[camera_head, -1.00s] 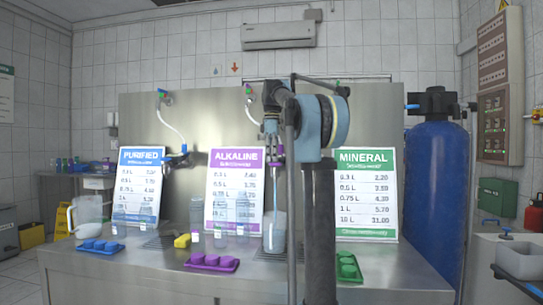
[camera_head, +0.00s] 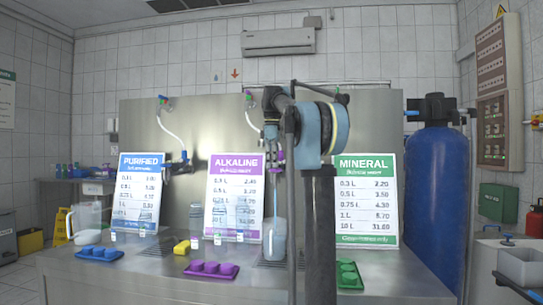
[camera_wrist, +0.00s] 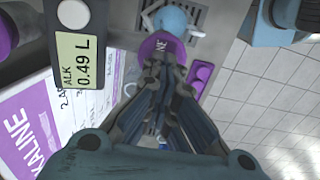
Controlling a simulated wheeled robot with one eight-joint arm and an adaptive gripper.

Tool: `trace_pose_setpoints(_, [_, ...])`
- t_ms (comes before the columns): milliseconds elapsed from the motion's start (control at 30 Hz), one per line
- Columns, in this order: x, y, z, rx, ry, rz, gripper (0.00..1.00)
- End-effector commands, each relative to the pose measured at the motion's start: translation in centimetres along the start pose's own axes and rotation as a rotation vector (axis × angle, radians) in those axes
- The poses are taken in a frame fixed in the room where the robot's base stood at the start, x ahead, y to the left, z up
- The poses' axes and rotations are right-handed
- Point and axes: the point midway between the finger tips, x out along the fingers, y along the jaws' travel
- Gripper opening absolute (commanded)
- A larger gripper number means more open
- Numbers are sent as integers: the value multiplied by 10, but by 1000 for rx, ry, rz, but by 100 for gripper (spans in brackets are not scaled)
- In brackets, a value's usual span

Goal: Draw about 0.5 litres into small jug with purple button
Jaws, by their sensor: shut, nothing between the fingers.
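The small jug (camera_head: 277,241), clear with a bluish look, stands under the alkaline tap area on the steel counter. In the wrist view a blue rounded vessel, probably this jug (camera_wrist: 172,18), is at the top. A purple round part (camera_wrist: 163,47), perhaps the purple button, is just beyond my fingertips; I cannot tell whether they touch. The display (camera_wrist: 80,47) reads ALK 0.49 L. My gripper (camera_wrist: 162,66) is shut and empty; in the head view it (camera_head: 271,132) is high in front of the steel panel, partly hidden by my arm.
The purple alkaline sign (camera_head: 234,190) stands behind several clear bottles. A purple tray (camera_head: 211,270), blue tray (camera_head: 99,253) and green tray (camera_head: 348,275) lie along the front. A larger jug (camera_head: 88,222) is at left, a yellow block (camera_head: 181,247) mid-counter. A blue tank (camera_head: 435,200) stands right.

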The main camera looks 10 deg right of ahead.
Motion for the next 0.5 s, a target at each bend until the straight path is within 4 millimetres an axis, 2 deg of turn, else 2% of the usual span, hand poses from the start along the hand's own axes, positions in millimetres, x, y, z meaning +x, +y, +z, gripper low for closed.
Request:
trace_pose_setpoints(167, [-16,0,-1,-2,0,0,0])
trace_pose_setpoints(500, [-70,1,-1,-1,0,0,0])
